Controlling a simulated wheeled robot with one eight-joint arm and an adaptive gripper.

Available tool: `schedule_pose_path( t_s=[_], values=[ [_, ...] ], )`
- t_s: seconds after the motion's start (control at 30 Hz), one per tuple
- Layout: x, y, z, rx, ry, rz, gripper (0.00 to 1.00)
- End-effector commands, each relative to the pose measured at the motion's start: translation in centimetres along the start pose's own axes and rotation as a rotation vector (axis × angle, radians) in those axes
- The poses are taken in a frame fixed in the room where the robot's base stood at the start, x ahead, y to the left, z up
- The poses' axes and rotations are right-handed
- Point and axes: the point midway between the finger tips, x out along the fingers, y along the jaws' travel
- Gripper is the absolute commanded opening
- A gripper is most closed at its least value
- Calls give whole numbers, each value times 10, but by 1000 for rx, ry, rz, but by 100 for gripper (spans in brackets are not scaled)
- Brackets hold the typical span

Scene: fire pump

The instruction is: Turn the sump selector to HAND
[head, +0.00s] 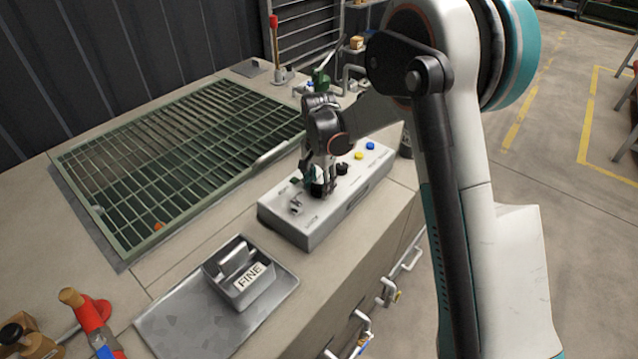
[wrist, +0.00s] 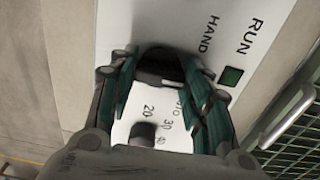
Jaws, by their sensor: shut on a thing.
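The sump selector is a black knob (wrist: 160,62) on a pale grey control box (head: 285,222). In the wrist view, the word HAND (wrist: 209,34) is printed above and right of the knob. A partly covered label ending in "TO" shows below it on the right. My gripper (wrist: 162,85) has its two green-padded fingers on either side of the knob and is shut on it. In the head view my gripper (head: 318,184) points down onto the box and largely hides the knob. I cannot tell which way the knob points.
A green square lamp (wrist: 231,76) sits by the word RUN. A dial knob (wrist: 143,132) with numbers is close below. The box also has a yellow button (head: 358,156) and a blue button (head: 371,146). A tray marked FINE (head: 241,285) and a green grating (head: 180,150) lie nearby.

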Motion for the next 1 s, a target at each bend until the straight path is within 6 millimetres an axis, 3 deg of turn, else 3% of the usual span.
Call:
schedule_pose_path(
  t_s=[0.37,1.0],
  values=[
    [0,0,0,-202,0,0,21],
    [0,0,0,-785,0,-1,21]
  ],
)
